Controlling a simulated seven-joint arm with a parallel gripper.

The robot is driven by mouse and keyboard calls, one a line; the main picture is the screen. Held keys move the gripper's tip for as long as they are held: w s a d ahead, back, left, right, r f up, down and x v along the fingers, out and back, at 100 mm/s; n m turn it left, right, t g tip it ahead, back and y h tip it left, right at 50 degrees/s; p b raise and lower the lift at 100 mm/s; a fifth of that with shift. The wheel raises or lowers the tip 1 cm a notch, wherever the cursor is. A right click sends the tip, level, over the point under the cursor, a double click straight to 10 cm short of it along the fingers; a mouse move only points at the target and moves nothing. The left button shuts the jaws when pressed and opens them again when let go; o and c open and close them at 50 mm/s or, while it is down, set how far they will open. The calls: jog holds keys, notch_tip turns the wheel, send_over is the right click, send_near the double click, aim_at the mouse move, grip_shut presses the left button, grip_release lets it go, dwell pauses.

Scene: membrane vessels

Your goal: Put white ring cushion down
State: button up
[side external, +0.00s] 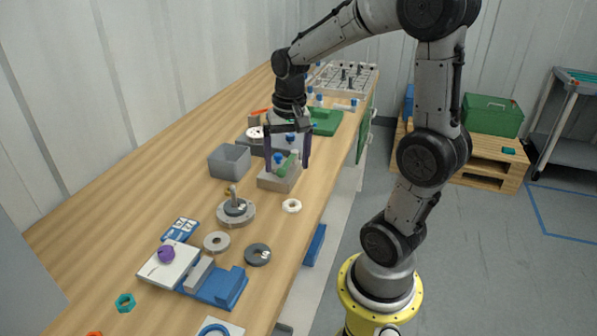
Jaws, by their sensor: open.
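A small white ring cushion (291,205) lies flat on the wooden bench near its right edge, with its hole facing up. My gripper (287,167) points down with its two dark fingers spread wide. It is farther back along the bench than the ring and apart from it. The fingers appear on either side of a grey block (275,181) that carries a green piece (287,166) and a blue knob (278,158). I cannot tell whether the fingers touch any of these. Nothing is clearly held between them.
A metal flange with a post (235,211), a light grey ring (216,242) and a dark ring (257,254) lie nearer. A blue fixture (226,289) is in front. The bench (322,188) is bare right of the block.

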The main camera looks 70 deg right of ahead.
jog(key=s+a+r+n+t, duration=0.2)
jog(key=s+a+n, duration=0.2)
jog(key=a, duration=0.3)
jog(key=s+a+r+n+t, duration=0.3)
jog(key=s+a+n, duration=0.1)
jog(key=a+n, duration=0.2)
jog(key=shift+s+a+n, duration=0.3)
jog(key=shift+a+n, duration=0.05)
jog(key=shift+n, duration=0.35)
jog(key=shift+r, duration=0.1)
